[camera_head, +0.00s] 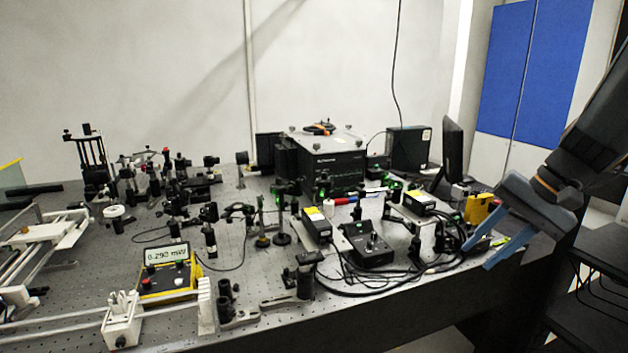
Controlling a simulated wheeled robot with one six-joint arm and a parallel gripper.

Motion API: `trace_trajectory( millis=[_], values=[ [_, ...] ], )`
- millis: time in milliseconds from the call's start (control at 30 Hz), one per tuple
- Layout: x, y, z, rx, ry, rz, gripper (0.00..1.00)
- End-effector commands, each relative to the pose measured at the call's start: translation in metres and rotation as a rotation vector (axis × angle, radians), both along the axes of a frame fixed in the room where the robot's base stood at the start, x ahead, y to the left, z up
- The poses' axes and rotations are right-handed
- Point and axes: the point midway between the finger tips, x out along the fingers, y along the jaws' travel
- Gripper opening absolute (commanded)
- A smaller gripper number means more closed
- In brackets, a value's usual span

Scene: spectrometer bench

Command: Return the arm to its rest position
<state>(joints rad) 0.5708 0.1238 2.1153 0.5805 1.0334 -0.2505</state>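My gripper (478,238) is at the right of the head view, at the end of my dark arm that comes in from the upper right edge. Its two blue fingers point down and left and stand apart, with a clear gap between them. I see nothing held between them. The fingers overlap the right front edge of the optical bench (375,320) in the picture. I cannot tell how far they are from the bench or whether they touch anything there.
A yellow device (480,209) shows behind the fingers. A dark monitor (452,150), a large black box (333,172), a black controller (367,246) with cables and a yellow power meter (167,276) reading 0.290 mW stand on the crowded bench. Blue-panelled doors (533,75) are behind.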

Motion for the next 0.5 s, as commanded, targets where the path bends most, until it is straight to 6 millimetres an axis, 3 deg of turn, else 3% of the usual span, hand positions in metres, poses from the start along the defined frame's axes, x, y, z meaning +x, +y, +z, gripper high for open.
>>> trace_trajectory(
  millis=[167, 500],
  values=[
    [-0.019, 0.037, -0.036, -0.106, 0.057, 0.104, 0.31],
    [-0.083, 0.115, -0.114, -0.423, 0.065, 0.476, 0.31]
  ],
)
